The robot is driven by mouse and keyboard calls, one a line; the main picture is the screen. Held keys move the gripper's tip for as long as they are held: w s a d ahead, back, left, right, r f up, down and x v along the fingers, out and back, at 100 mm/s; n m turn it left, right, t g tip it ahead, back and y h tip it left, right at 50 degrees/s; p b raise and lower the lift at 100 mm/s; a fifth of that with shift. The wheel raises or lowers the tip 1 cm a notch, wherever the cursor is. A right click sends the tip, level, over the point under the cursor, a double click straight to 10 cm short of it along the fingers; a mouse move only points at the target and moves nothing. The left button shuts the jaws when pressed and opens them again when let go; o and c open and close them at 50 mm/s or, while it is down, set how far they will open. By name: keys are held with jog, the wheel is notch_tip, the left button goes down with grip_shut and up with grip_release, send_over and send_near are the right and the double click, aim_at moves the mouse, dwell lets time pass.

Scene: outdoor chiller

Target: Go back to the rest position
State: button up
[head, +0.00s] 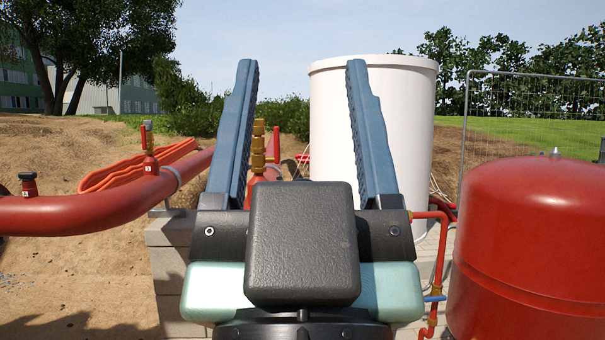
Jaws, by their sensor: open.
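Through the gap I see a brass fitting (258,147) on a red pipe, farther back and near the left finger. The black block and pale green body of my gripper hide what lies directly behind them.
A big red pipe (95,212) with a small red-handled valve (149,150) runs along the left. A red tank (535,250) stands close on the right. A white cylindrical tank (405,130) stands behind the gripper. A wire fence (510,120) is at back right.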

notch_tip(320, 180, up, 15)
jog(key=p, duration=1.4)
jog(key=shift+r, duration=0.15)
